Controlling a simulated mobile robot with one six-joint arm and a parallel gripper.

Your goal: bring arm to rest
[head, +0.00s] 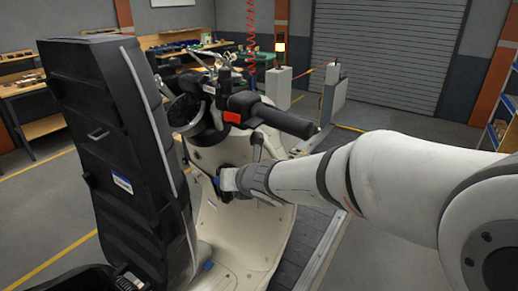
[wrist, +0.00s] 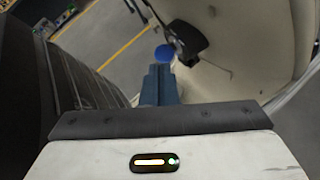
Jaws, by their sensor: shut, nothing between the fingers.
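My arm reaches in from the right in the head view. My gripper (head: 218,181) is at its end, in the space between the scooter's raised black seat (head: 100,130) and its cream front body (head: 245,215). In the wrist view my gripper (wrist: 160,70) shows with its fingers together and nothing held. A round blue part (wrist: 164,53) shows just beyond the fingertips; I cannot tell whether they touch it. A black part with a thin wire or lever (wrist: 187,38) is close by on the right.
The handlebar (head: 270,115) with a red switch stands just above my gripper. The seat is close on the left. The scooter is on the slat conveyor (head: 300,245). Workbenches (head: 180,45) and a roller shutter (head: 390,50) are at the back. Open floor (head: 385,255) is at right.

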